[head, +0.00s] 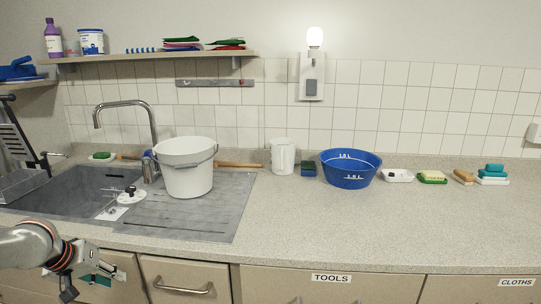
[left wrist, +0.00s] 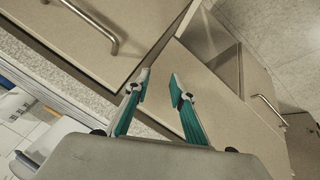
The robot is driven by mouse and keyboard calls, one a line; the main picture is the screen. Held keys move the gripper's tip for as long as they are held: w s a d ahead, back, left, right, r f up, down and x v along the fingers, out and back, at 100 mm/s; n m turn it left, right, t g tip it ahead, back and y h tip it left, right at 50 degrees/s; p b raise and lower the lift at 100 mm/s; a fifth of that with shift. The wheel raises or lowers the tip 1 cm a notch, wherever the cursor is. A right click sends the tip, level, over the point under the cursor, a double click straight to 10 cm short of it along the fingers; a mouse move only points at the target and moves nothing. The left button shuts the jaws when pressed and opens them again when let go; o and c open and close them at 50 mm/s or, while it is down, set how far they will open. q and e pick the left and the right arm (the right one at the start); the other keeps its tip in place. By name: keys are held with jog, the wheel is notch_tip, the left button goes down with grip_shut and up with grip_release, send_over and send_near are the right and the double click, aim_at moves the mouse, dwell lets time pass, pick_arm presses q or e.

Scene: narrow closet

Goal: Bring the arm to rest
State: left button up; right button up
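My left gripper (head: 93,278) hangs at the lower left in the head view, below the counter edge and in front of the cabinet fronts. In the left wrist view my left gripper (left wrist: 160,83) has its two teal fingers apart, with nothing between them. Behind the fingers are beige cabinet fronts with bar handles. My right gripper is not in either view.
The counter (head: 300,235) holds a white bucket (head: 187,172) on the drainboard beside the sink (head: 75,185), a white jug (head: 283,157), a blue basin (head: 349,172) and several sponges and soaps to the right. Drawers with handles (head: 185,288) lie below. The front counter strip is clear.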

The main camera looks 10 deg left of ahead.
pick_arm(q)
jog(key=s+d+f+m+t+h+p, duration=0.1)
jog(key=s+d+f+m, duration=0.15)
jog(key=d+f, duration=0.3)
jog(key=s+d+f+m, duration=0.1)
jog(key=s+d+f, duration=0.3)
jog(key=f, duration=0.3)
jog(key=s+d+f+m+t+h+p, duration=0.1)
jog(key=s+d+f+m, duration=0.2)
jog(key=f, duration=0.4)
jog(key=s+d+f+m+t+p, duration=0.1)
jog(key=s+d, duration=0.3)
jog(key=d, duration=0.6)
jog(key=s+d+f+m+t+p, duration=0.1)
jog(key=s+d+m, duration=0.2)
jog(key=d, duration=0.7)
jog(key=shift+s+d, duration=0.4)
jog(key=shift+s, duration=0.55)
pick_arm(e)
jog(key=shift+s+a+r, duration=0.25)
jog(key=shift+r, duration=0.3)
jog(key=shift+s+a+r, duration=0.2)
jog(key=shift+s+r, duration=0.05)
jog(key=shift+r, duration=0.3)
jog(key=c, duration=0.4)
pick_arm(q)
jog(key=shift+a, duration=0.1)
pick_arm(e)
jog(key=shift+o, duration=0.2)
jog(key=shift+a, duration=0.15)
